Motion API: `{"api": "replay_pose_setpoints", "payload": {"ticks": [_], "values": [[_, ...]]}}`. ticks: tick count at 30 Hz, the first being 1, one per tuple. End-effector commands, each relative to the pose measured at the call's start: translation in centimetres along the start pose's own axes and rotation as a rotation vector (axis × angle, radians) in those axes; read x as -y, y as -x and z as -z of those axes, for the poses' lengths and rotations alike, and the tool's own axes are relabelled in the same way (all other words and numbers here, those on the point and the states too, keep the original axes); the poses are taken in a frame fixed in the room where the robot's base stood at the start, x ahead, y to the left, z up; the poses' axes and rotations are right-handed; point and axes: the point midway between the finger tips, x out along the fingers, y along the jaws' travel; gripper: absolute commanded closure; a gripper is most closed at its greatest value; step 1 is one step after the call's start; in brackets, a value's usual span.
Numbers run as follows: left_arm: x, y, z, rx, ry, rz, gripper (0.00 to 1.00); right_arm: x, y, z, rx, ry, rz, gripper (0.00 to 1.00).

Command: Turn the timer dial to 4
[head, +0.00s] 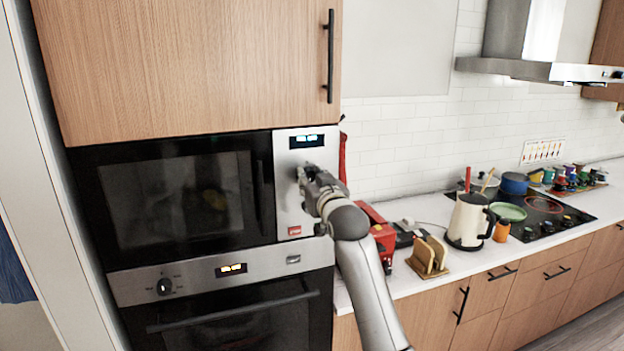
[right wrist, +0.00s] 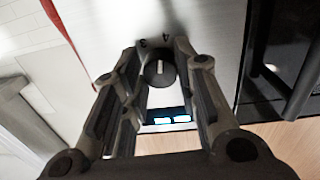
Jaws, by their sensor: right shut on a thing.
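The timer dial (right wrist: 158,73) is a dark round knob with a short white mark, on the silver microwave panel (head: 296,210). In the right wrist view the numerals 3 and 4 show above it. The white mark stands nearly upright there, on the side of these numerals; I cannot tell its exact setting. My right gripper (head: 306,183) is at the panel, and its fingers are shut on the dial, one on each side. The gripper hides the dial in the head view. My left gripper is not in view.
A lit display (head: 306,141) sits above the gripper and a red button (head: 294,230) below it. The black microwave door (head: 180,198) is to the left, over an oven (head: 230,315). A red toaster (head: 378,235) and cream kettle (head: 467,220) stand on the counter to the right.

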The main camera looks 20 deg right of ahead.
Motion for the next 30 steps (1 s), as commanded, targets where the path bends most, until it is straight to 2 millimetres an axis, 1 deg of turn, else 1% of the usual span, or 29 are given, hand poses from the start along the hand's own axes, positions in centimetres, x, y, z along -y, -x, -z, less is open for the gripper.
{"api": "replay_pose_setpoints", "payload": {"ticks": [1,10,26,27,30], "values": [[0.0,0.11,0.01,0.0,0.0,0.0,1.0,0.15,-0.03,-0.39,0.011,-0.028,0.002,0.95],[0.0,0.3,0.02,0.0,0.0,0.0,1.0,0.15,-0.04,-0.46,0.016,-0.134,0.002,0.95],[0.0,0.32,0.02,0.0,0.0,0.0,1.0,0.11,-0.04,-0.55,0.018,-0.155,0.002,0.95],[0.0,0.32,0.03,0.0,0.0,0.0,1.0,0.11,-0.04,-0.55,0.018,-0.155,0.002,0.68],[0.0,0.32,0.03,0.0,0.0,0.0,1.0,0.1,-0.03,-0.45,0.016,-0.154,0.002,0.55]]}}
